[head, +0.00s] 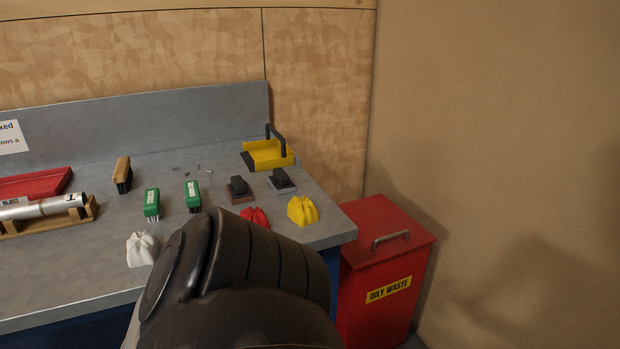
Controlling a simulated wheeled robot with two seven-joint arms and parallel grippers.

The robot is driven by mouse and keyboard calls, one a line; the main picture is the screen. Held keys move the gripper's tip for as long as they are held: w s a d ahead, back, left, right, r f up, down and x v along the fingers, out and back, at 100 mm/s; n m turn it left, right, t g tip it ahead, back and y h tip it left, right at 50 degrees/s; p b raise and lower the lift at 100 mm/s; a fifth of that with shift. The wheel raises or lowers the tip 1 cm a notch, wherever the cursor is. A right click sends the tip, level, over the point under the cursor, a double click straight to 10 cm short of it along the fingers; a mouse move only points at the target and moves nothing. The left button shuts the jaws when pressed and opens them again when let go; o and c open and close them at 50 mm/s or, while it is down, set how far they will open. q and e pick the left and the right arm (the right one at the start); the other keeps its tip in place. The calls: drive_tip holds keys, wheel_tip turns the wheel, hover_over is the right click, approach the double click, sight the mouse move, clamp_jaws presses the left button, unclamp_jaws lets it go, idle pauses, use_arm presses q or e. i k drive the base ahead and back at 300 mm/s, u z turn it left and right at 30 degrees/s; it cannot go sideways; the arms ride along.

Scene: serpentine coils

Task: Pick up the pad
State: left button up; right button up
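Two small blocks with dark tops, which look like hand pads, sit on the grey bench near its right end. One pad (240,190) has a reddish-brown base. The other pad (282,181) has a grey base and sits just right of it and slightly farther back. I cannot tell which of them the task means. A dark arm link of mine fills the lower middle and hides part of the bench front. Neither gripper shows, so I cannot see what they hold.
On the bench (75,257) are green-topped brushes (152,204), a wooden brush (122,174), white (142,248), red (257,219) and yellow (302,210) cloths, a yellow tray (268,153) and a metal tube (45,207). A red oily-waste bin (378,305) stands right of the bench.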

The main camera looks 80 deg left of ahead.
sight(280, 182)
drive_tip(key=u, duration=2.05)
